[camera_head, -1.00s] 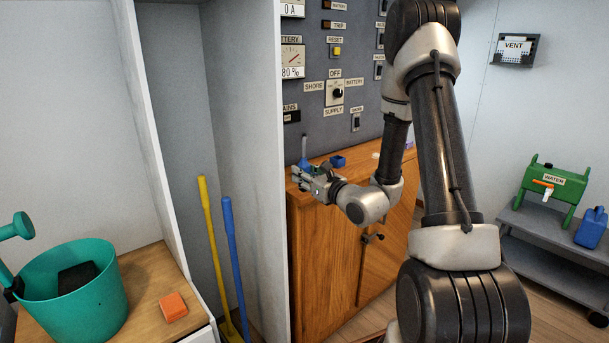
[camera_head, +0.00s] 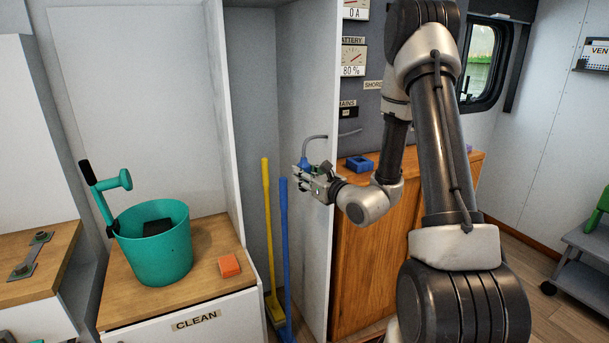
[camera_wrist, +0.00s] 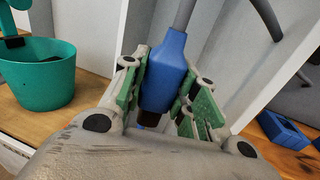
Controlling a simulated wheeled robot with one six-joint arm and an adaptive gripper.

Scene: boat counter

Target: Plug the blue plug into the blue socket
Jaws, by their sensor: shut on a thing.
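My gripper (camera_head: 312,180) is shut on the blue plug (camera_wrist: 164,72), which sits between its green finger pads in the wrist view. The plug's grey cable leaves its upper end, and its dark lower end points down between the fingers. In the head view the plug (camera_head: 304,163) is small beside the white partition. A blue socket block (camera_head: 360,163) stands on the wooden cabinet top, to the right of my gripper. It also shows at the right of the wrist view (camera_wrist: 282,130). The plug and the block are apart.
A white partition (camera_head: 305,120) stands close by my gripper. Left of it are a yellow pole (camera_head: 267,220), a blue pole (camera_head: 284,240), a teal bucket (camera_head: 160,262) and an orange sponge (camera_head: 229,266) on a wooden counter. A grey electrical panel (camera_head: 372,102) is behind.

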